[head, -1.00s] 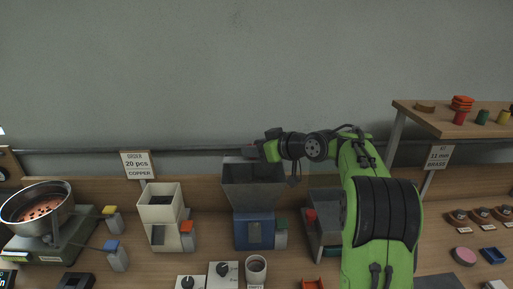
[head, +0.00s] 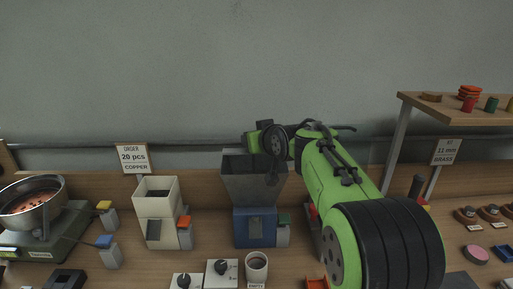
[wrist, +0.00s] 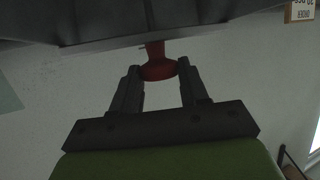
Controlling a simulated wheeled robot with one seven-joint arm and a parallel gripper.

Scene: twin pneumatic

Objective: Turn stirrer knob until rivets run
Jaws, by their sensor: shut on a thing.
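The red stirrer knob (wrist: 158,68) is in the wrist view, on a short red stem below the edge of a large dark grey surface, probably the hopper. My gripper (wrist: 159,66) has one finger on each side of the knob and is shut on it. In the head view, the dark grey hopper (head: 240,188) stands on a blue feeder base (head: 250,232). My green arm reaches in from the right and its end is at the hopper's top, hiding the knob there. I cannot see any rivets moving at this feeder.
A cream feeder (head: 155,200) stands left of the hopper. A metal bowl (head: 32,210) with copper-coloured pieces sits on a scale at far left. Dial boxes (head: 222,272) and a cup (head: 257,268) stand in front. A wooden shelf (head: 450,115) is at right.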

